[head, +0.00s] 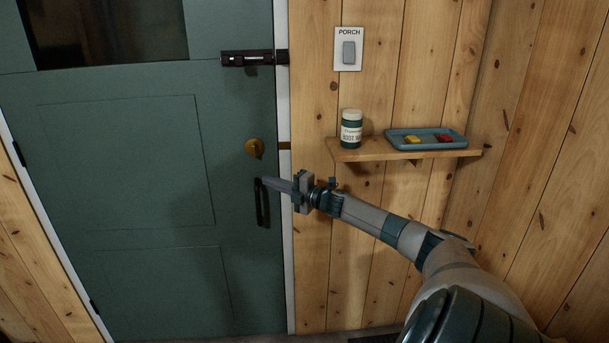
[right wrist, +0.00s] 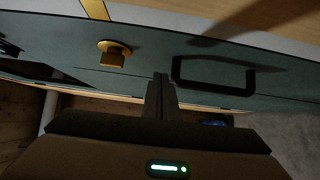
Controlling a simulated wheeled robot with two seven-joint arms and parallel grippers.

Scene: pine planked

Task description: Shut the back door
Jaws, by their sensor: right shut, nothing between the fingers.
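The green back door (head: 125,150) fills the left of the head view, with hinges on its left edge. A white jamb strip with a brass plate (head: 285,145) shows beside its right edge. I cannot tell whether the door sits flush. On it are a black slide bolt (head: 248,58), a brass knob (head: 254,148) and a black pull handle (head: 262,203). My right gripper (head: 270,183) is shut and empty, fingers pointing at the door by the handle's top. In the right wrist view its fingers (right wrist: 161,90) lie between knob (right wrist: 114,52) and handle (right wrist: 213,73); contact is unclear. My left gripper is not in view.
Right of the door, a pine wall carries a switch (head: 348,52) labelled PORCH. The shelf is just above my right forearm.

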